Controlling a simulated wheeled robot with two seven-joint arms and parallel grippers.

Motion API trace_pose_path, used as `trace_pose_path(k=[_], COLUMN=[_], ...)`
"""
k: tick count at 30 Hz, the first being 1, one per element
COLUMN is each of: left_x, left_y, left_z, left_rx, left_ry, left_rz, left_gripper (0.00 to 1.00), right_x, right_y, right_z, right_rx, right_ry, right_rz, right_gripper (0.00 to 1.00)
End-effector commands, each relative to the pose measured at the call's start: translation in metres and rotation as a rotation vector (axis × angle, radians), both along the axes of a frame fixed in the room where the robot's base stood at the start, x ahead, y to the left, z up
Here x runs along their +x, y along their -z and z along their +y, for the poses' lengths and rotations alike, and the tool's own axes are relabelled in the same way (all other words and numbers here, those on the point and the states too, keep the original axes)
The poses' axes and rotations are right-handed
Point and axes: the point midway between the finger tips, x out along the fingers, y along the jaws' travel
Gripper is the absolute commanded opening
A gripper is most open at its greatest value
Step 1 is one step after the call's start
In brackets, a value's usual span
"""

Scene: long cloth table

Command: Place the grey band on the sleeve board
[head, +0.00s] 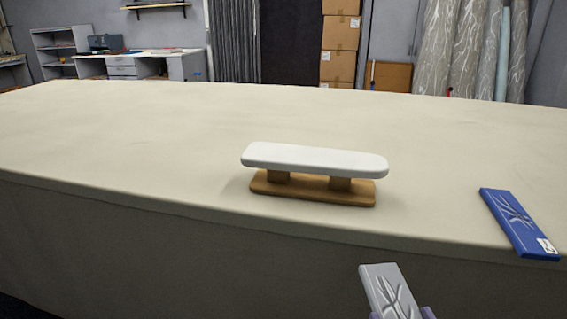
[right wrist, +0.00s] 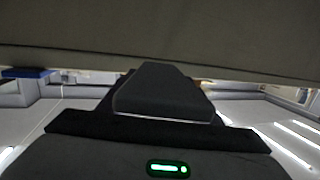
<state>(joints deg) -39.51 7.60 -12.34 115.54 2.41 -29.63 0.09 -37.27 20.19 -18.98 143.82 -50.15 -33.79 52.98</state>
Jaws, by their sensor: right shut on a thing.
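The grey band (head: 382,283), a flat grey piece with a raised leaf pattern, shows at the bottom of the head view, in front of the table's near edge. My right gripper (head: 402,313) is shut on its lower end; only the purplish fingertips show at the frame's bottom edge. The sleeve board (head: 315,158) has a padded white top on two short wooden posts over a wooden base (head: 315,190). It stands empty on the table, up and left of the band and apart from it. In the right wrist view I cannot make out the band clearly. My left gripper is not in view.
A blue band (head: 518,222) with a similar leaf pattern and a white tag lies at the table's near edge, right of the sleeve board. The cloth table (head: 120,145) is otherwise clear. Its near edge lies between the grey band and the board.

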Motion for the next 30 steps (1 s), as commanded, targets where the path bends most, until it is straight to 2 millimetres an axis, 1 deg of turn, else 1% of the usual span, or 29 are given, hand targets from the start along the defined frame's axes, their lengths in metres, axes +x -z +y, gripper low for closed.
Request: trace_pose_path(k=[1,5,6,12,18,21,24,30], left_x=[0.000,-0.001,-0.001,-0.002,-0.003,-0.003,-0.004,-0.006], left_y=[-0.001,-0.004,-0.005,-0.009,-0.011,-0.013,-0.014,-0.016], left_z=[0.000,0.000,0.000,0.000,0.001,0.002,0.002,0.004], left_rx=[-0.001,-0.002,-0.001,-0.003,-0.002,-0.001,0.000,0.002], left_ry=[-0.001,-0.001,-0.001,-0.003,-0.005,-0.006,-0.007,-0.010], left_rz=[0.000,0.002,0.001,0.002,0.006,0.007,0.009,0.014], left_gripper=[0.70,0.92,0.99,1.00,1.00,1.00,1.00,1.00], right_x=[0.006,0.023,0.029,0.046,0.049,0.046,0.043,0.039], right_y=[-0.007,-0.027,-0.034,-0.066,-0.096,-0.110,-0.123,-0.151], right_z=[0.007,0.035,0.046,0.094,0.129,0.142,0.149,0.153], right_rx=[-0.002,-0.009,-0.009,-0.012,-0.013,-0.013,-0.013,-0.014], right_ry=[-0.026,-0.121,-0.158,-0.355,-0.544,-0.628,-0.702,-0.806], right_rz=[-0.011,-0.027,-0.032,-0.033,-0.021,-0.013,-0.007,-0.001], right_gripper=[0.36,0.36,0.36,0.36,0.36,0.36,0.36,0.36])
